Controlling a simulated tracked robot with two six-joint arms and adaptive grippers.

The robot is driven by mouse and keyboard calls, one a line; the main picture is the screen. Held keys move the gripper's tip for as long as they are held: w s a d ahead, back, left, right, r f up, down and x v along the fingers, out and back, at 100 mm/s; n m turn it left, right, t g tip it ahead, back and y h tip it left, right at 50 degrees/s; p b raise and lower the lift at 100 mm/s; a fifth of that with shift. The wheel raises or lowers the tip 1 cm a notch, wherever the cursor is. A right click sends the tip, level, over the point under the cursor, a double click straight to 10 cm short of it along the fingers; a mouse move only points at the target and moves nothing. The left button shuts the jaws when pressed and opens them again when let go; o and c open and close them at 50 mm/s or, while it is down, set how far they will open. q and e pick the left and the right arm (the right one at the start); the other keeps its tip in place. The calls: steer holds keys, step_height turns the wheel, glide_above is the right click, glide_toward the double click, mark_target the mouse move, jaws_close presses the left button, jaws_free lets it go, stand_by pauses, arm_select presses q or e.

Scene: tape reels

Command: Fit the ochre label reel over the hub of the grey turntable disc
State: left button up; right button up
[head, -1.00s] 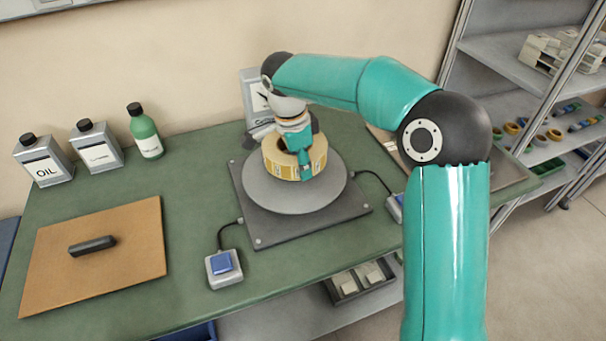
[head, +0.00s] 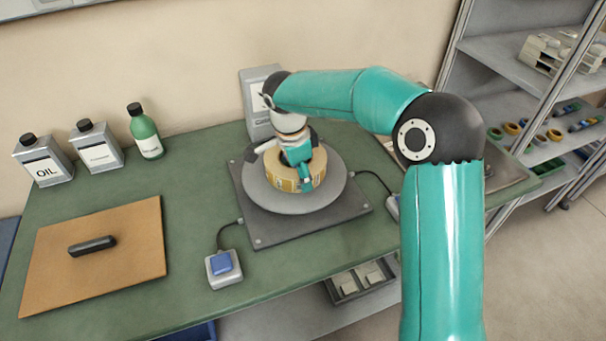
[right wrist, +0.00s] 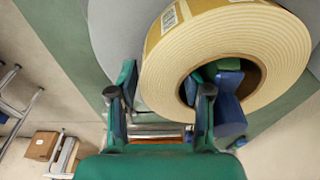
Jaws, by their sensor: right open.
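The ochre label reel (head: 283,182) lies on the grey turntable disc (head: 300,204), near its middle and looking level. My right gripper (head: 303,176) is at the reel, open, with a finger in front of its outer side. In the right wrist view the reel's pale face (right wrist: 270,65) fills the upper right, over the grey disc (right wrist: 112,35). There, one finger of my right gripper (right wrist: 165,100) is outside the reel and the other is at its hole. My left gripper is not in view.
The disc sits on a dark square base (head: 262,233) with a blue-button switch box (head: 223,267) in front. A tan board (head: 125,270) with a black handle is at left. Cans (head: 42,160) and a green bottle (head: 146,132) stand behind.

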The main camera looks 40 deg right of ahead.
step_height(320, 180, up, 12)
steer(key=a, duration=0.1)
steer(key=shift+w+a+f+p, duration=0.15)
steer(key=shift+a+f+p, duration=0.05)
steer(key=shift+a+p, duration=0.2)
stand_by(0.7)
